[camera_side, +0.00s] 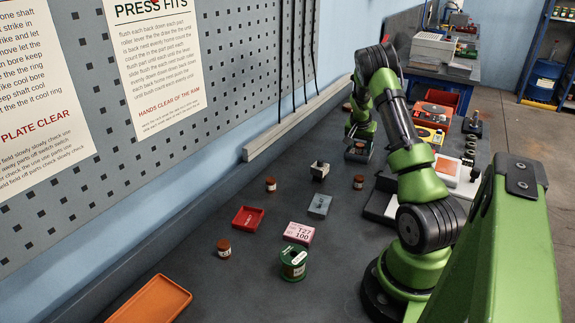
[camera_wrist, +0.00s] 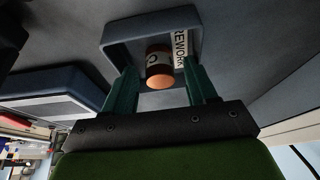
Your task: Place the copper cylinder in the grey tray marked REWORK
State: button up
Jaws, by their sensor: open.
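The grey tray (camera_wrist: 112,42) shows in the wrist view, with a white label reading REWORK (camera_wrist: 181,47) along its inner right side. A copper cylinder (camera_wrist: 159,82) with a dark band and a pale label is within the tray's walls, its copper end towards the camera. My gripper (camera_wrist: 160,68) is open, one finger on each side of the cylinder, with a visible gap on at least the left. In the side view my gripper (camera_side: 358,147) is low over the grey tray (camera_side: 357,157) at the far part of the bench; the cylinder there is hard to make out.
Other small copper-coloured cylinders stand on the bench (camera_side: 270,184), (camera_side: 358,182), (camera_side: 223,249). A red tray (camera_side: 248,218), a pink box (camera_side: 299,232), a green tin (camera_side: 293,263), a grey block (camera_side: 320,206) and an orange tray (camera_side: 150,300) are nearer. Bare bench lies left of my gripper.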

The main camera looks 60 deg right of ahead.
jog(key=v, duration=1.2)
jog(key=w+a+r+n+t+y, duration=0.1)
jog(key=w+a+r+n+t, duration=0.15)
jog(key=a, duration=0.55)
jog(key=w+a+r+n+t+y, duration=0.15)
jog(key=a+r, duration=0.25)
jog(key=a, duration=0.5)
jog(key=w+a+r+n+t+y, duration=0.1)
jog(key=w+a+r, duration=0.2)
jog(key=a, duration=0.5)
jog(key=s+a+r+n+t+y, duration=0.1)
jog(key=s+a+n, duration=0.3)
jog(key=a, duration=0.7)
jog(key=s+a+r+n+y, duration=0.1)
jog(key=s+a+n, duration=0.3)
jog(key=a, duration=0.7)
jog(key=shift+s+a+t+y, duration=0.2)
jog(key=shift+s+t+y, duration=0.3)
jog(key=shift+s, duration=0.45)
jog(key=shift+r, duration=0.15)
